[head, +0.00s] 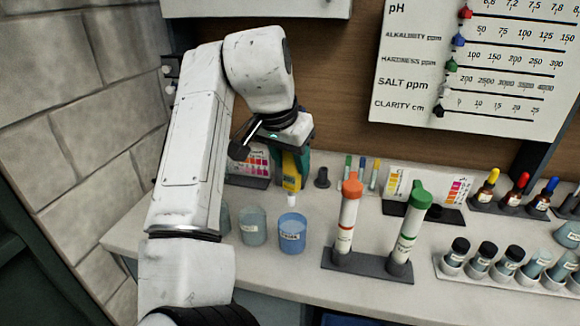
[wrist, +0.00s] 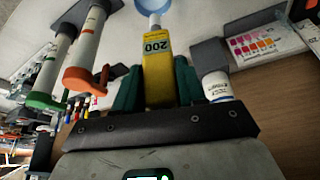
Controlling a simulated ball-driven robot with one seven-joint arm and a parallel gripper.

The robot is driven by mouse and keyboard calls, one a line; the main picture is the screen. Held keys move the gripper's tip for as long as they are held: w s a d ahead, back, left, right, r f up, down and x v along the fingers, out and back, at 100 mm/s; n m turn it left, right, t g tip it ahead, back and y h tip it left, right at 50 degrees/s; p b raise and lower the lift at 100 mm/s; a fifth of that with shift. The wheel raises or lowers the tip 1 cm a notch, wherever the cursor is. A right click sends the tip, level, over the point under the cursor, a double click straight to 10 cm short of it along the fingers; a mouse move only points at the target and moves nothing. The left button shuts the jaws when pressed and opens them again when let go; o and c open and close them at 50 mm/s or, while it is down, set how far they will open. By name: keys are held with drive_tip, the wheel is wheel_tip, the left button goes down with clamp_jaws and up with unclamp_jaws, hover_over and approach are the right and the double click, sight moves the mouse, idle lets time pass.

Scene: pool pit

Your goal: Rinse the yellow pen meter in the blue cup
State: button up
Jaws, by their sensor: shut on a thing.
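The yellow pen meter (head: 291,178) is held upright, its white tip pointing down. My gripper (head: 291,160) is shut on it; in the wrist view the green fingers of my gripper (wrist: 157,75) flank the yellow body, marked 200. The blue cup (head: 292,235) stands on the counter near its front edge, below the meter. In the head view the tip appears just above the cup's back rim. Part of the blue cup (wrist: 140,8) shows at the top of the wrist view, around the tip. Whether the tip is inside the rim is unclear.
A grey-blue cup (head: 253,226) stands left of the blue cup. Right are orange-capped (head: 346,218) and green-capped (head: 409,232) tubes in a dark rack. A small dark holder (head: 322,178) and colour card (head: 249,162) are behind. Dropper bottles and vials fill the right.

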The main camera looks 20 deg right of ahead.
drive_tip(key=b, duration=0.4)
hover_over(290, 202)
drive_tip(key=shift+w+d+f, duration=0.1)
drive_tip(key=shift+d+f, duration=0.05)
drive_tip(key=shift+f, duration=0.9)
drive_tip(key=shift+d+f, duration=0.1)
drive_tip(key=shift+f, duration=0.95)
drive_tip(key=shift+f+b, duration=0.9)
drive_tip(key=shift+f, duration=1.75)
drive_tip(key=shift+f, duration=0.1)
drive_tip(key=shift+f+b, duration=0.3)
drive_tip(key=shift+f, duration=0.75)
drive_tip(key=shift+r, duration=0.1)
drive_tip(key=shift+r+p, duration=4.75)
drive_tip(key=shift+r, duration=0.3)
